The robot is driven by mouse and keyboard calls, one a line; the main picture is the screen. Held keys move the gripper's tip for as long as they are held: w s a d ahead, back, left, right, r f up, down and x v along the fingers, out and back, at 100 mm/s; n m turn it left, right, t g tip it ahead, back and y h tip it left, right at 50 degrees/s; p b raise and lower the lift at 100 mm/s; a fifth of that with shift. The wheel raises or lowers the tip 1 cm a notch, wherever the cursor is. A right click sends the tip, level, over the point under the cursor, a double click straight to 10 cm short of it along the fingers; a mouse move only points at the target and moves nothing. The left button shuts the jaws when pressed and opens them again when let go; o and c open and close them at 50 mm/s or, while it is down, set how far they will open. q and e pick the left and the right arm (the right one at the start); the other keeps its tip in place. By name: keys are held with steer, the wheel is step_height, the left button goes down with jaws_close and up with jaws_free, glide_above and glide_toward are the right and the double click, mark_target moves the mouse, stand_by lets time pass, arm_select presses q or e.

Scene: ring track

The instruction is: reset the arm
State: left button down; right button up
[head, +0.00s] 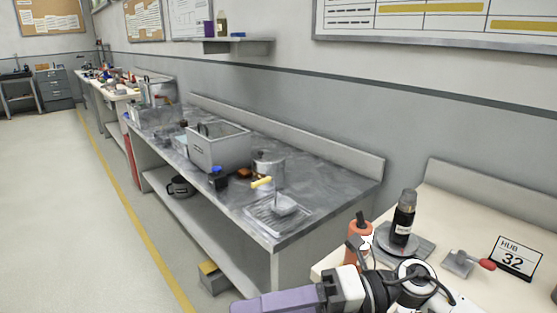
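Part of one of my arms, with a purple link, a white and black joint and black cables, shows at the bottom right of the head view. It lies in front of the near edge of the cream bench. I cannot tell which arm it is. No gripper fingertips can be made out on it, and no held thing shows. My other arm is out of the picture.
The cream bench (455,211) bears an orange bottle (359,246), a black bottle (403,218), a red-handled clamp (461,262) and a "HUB 32" sign (516,259). The left floor is clear.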

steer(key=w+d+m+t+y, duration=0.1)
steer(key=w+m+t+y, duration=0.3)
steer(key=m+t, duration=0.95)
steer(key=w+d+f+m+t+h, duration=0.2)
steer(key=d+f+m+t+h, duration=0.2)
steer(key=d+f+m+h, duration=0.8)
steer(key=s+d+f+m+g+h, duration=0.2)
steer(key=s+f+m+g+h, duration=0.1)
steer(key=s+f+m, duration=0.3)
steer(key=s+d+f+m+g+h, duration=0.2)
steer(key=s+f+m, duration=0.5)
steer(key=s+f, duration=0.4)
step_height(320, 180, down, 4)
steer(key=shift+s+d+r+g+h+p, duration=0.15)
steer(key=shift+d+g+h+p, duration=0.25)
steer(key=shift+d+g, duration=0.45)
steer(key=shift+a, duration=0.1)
